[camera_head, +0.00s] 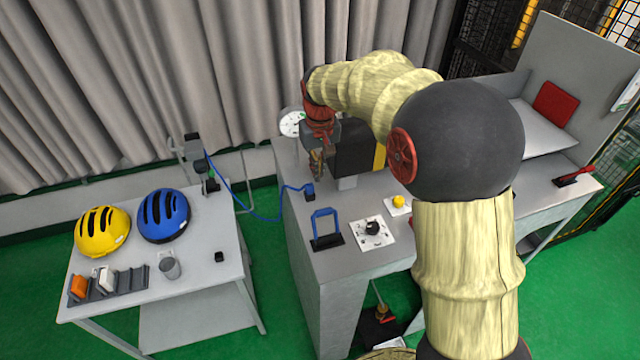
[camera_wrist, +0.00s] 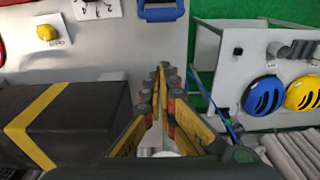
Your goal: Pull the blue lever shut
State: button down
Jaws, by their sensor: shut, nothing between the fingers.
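The blue lever (camera_head: 325,224) is a U-shaped blue handle on a black base near the left front of the grey workbench. It stands upright in the head view. In the wrist view part of the blue lever (camera_wrist: 160,11) shows at the top edge, with the rest cut off. My gripper (camera_head: 316,168) is above the bench's back left part, behind the lever and apart from it. In the wrist view my gripper (camera_wrist: 163,72) has its fingers together with nothing between them, pointing toward the lever's side of the bench.
A black box with a yellow stripe (camera_wrist: 60,125) is close beside my gripper. A dial knob plate (camera_head: 373,232) and a yellow button (camera_head: 398,201) are right of the lever. A blue cable plug (camera_head: 308,192) lies behind it. A side table (camera_head: 210,290) holds two helmets.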

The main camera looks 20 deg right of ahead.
notch_tip(320, 180, down, 8)
jog(key=s+p, duration=0.1)
jog(key=s, duration=0.2)
jog(key=shift+f+p, duration=0.15)
jog(key=shift+p, duration=0.25)
dwell(0.3)
